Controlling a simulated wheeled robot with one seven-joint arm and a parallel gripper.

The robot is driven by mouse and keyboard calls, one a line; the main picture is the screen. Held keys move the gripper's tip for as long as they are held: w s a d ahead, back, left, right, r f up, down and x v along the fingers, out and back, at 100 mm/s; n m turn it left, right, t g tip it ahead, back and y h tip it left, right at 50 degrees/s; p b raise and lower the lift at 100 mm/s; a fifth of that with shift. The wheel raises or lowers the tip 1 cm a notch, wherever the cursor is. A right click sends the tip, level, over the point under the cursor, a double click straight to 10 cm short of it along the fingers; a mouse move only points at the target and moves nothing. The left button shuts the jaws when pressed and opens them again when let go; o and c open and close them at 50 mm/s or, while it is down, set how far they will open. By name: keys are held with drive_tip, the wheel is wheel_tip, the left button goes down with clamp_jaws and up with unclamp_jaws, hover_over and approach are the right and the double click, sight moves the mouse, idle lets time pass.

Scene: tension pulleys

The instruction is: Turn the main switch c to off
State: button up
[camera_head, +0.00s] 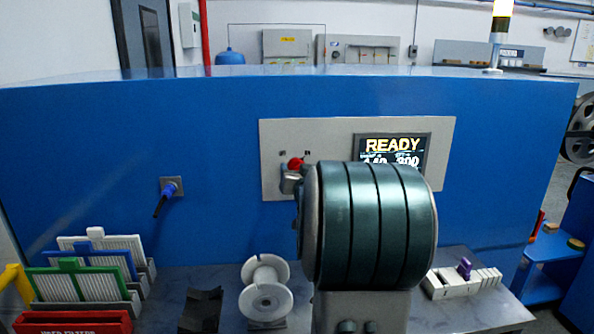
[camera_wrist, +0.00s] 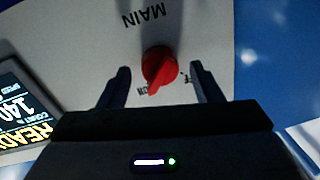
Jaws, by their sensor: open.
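The main switch is a red rotary knob (camera_wrist: 158,66) on a light grey panel (camera_wrist: 90,45), under the upside-down word MAIN in the wrist view. Its pointer ridge leans toward the ON mark at lower left; the other mark, at right, is partly hidden by a finger. My gripper (camera_wrist: 160,88) is open, with one dark finger on each side of the knob and a visible gap on both sides. In the head view the red knob (camera_head: 296,163) shows just above my gripper (camera_head: 291,182), and my arm hides part of the panel.
A display (camera_head: 392,150) reading READY is right of the knob on the blue cabinet (camera_head: 220,120). A blue lever (camera_head: 164,197) juts out at left. On the bench below are filters (camera_head: 80,285), a white spool (camera_head: 265,290) and a white block with a purple piece (camera_head: 462,277).

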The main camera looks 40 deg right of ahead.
drive_tip(key=shift+w, duration=0.1)
drive_tip(key=c, duration=1)
drive_tip(key=shift+f+b, duration=0.1)
drive_tip(key=shift+b, duration=0.3)
drive_tip(key=n+b, duration=0.3)
drive_tip(key=b, duration=0.1)
drive_tip(key=shift+f+n, duration=0.1)
drive_tip(key=shift+n, duration=0.3)
drive_tip(key=n+g+b, duration=0.1)
drive_tip(key=n+b, duration=0.6)
drive_tip(key=n, duration=0.1)
drive_tip(key=shift+n, duration=0.3)
drive_tip(key=n+b, duration=0.1)
drive_tip(key=n, duration=0.2)
drive_tip(key=n+b, duration=0.1)
drive_tip(key=shift+a+r+h+b, duration=0.1)
drive_tip(key=shift+r+h+b, duration=0.2)
drive_tip(key=shift+b, duration=0.05)
drive_tip(key=shift+n, duration=0.4)
